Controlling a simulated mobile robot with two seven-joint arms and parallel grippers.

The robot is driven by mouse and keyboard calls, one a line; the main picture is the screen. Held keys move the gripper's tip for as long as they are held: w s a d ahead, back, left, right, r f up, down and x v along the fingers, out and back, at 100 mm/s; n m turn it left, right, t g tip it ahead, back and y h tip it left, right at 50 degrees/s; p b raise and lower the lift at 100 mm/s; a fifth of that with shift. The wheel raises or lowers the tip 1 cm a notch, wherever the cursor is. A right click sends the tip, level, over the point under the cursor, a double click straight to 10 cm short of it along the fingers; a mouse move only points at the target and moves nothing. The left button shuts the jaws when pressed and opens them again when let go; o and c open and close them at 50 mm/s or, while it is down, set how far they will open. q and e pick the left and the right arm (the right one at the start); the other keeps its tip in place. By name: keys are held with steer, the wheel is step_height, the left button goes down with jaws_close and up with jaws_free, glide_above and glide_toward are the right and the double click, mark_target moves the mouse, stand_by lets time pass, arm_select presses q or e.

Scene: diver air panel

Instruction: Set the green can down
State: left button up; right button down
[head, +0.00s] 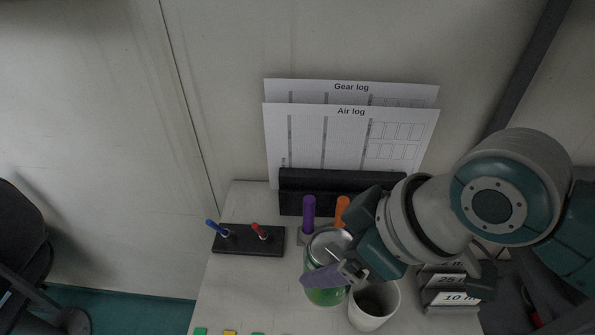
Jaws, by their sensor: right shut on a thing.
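The green can (326,296) is upright or nearly so, with its grey metal top (329,243) facing up, near the front middle of the table. My right gripper (335,270) comes in from the right and is shut on the can, with a finger across its near side. The can's base is near the table top, but I cannot tell whether it touches. My left gripper is not in view.
A white cup (361,321) stands just right of the can. Purple (309,214) and orange markers stand behind it. A black block with blue and red pegs (249,248) is left. Log sheets (350,138) stand at the back. Depth cards (452,281) are right. The table (245,295) is clear left of the can.

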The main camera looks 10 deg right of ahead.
step_height(320, 180, down, 4)
steer(key=shift+f+b, duration=0.1)
steer(key=shift+b, duration=0.25)
steer(key=shift+f+b, duration=0.5)
steer(key=shift+f, duration=1.35)
steer(key=shift+f, duration=0.15)
jaws_free()
